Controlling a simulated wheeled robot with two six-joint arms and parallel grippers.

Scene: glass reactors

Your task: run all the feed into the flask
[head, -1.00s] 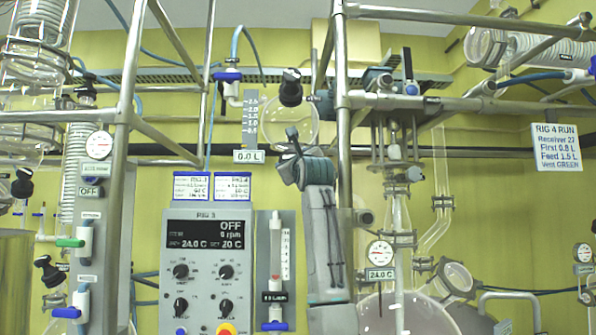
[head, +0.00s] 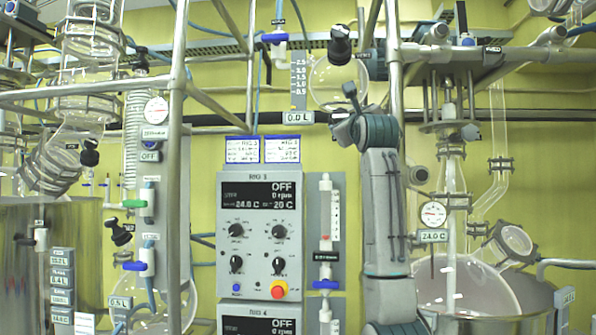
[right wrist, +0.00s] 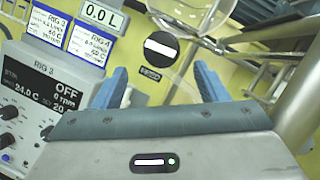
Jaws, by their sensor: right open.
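A round glass feed vessel (head: 335,85) hangs at the upper middle of the head view, beside a level scale (head: 299,82) and a sign (head: 298,117) reading 0.0 L. My right gripper (head: 352,108) is raised just below the vessel. In the right wrist view its blue fingers (right wrist: 158,85) are apart and empty. Beyond them is a black round knob (right wrist: 160,48) with a white bar, not touched. My left gripper is not in view.
A control box (head: 259,235) reading OFF, 0 rpm stands left of my right arm, with a flow tube (head: 328,215) and blue-handled valve (head: 326,284) between. Metal posts (head: 177,150) and rails frame the rig. A steel vat (head: 75,235) stands at left.

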